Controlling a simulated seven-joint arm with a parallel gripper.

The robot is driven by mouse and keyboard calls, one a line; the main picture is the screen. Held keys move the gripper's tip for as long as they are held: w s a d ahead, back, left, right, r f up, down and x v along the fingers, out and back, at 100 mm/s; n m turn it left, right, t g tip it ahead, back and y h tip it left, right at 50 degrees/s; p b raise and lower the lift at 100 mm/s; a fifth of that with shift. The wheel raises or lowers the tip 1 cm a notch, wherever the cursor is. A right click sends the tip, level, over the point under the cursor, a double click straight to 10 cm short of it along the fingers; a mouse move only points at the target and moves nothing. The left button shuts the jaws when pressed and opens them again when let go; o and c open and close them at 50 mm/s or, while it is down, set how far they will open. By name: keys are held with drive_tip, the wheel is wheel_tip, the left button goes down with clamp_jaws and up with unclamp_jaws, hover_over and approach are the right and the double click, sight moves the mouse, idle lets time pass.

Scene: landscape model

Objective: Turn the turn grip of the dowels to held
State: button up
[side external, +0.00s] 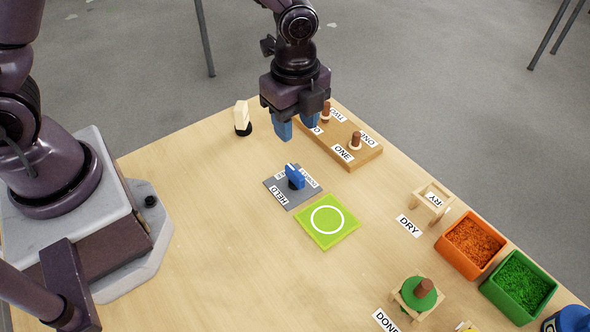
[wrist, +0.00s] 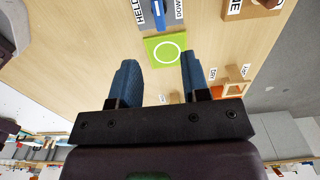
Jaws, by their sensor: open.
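The turn grip (side external: 295,177) is a blue handle on a grey plate (side external: 277,188) near the middle of the table. Its plate has a HELD label (side external: 279,195) on the near side and another, partly hidden label on the far right side. The blue grip also shows at the top edge of the wrist view (wrist: 158,10), partly cut off. My gripper (side external: 296,126) hangs above the table, behind and above the turn grip and apart from it. Its blue fingers (wrist: 158,62) are spread with nothing between them. Brown dowels (side external: 355,139) stand on a wooden block (side external: 366,154) labelled ONE and TWO.
A green mat with a white circle (side external: 321,238) lies beside the grey plate. A small wooden stand (side external: 434,193), an orange tray (side external: 449,250) and a green tray (side external: 497,292) are at right. A pale block on a black base (side external: 243,129) stands at back left. The left table is clear.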

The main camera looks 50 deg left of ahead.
sight(295, 171)
wheel_tip(295, 171, down, 13)
drive_tip(key=shift+r, duration=0.1)
idle(0.3)
drive_tip(key=shift+c, duration=0.2)
clamp_jaws()
